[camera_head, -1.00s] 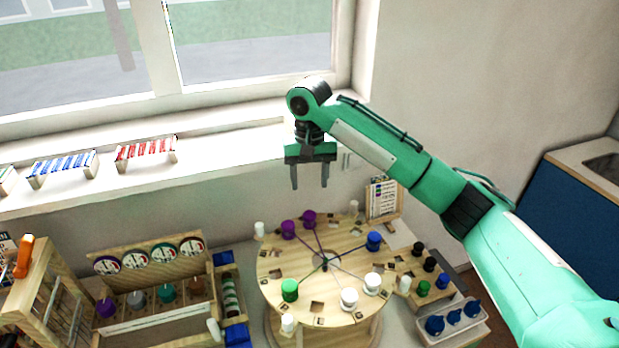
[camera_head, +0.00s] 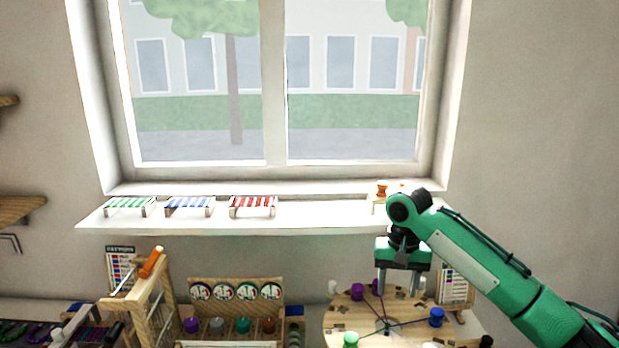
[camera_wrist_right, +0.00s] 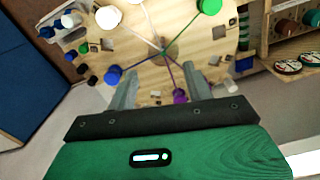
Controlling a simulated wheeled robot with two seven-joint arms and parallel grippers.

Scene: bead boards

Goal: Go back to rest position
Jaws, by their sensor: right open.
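My right gripper (camera_head: 398,285) hangs above the back part of a round wooden board (camera_head: 350,318) in the head view. Its two grey fingers are apart and nothing is between them. In the right wrist view the open fingers (camera_wrist_right: 155,92) point toward the round board (camera_wrist_right: 205,45), with a purple bead (camera_wrist_right: 180,96) and a blue bead (camera_wrist_right: 113,75) near them. A green bead (camera_wrist_right: 209,6) is farther off on the board. The gripper is clear of the beads as far as the views show. My left gripper is not in view.
A wooden rack with round labels (camera_head: 236,291) and several coloured beads stands left of the board. A wooden frame with an orange-handled tool (camera_head: 152,262) is farther left. Small green, blue and red racks (camera_head: 253,205) line the windowsill. A card stand (camera_head: 453,286) is right of the gripper.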

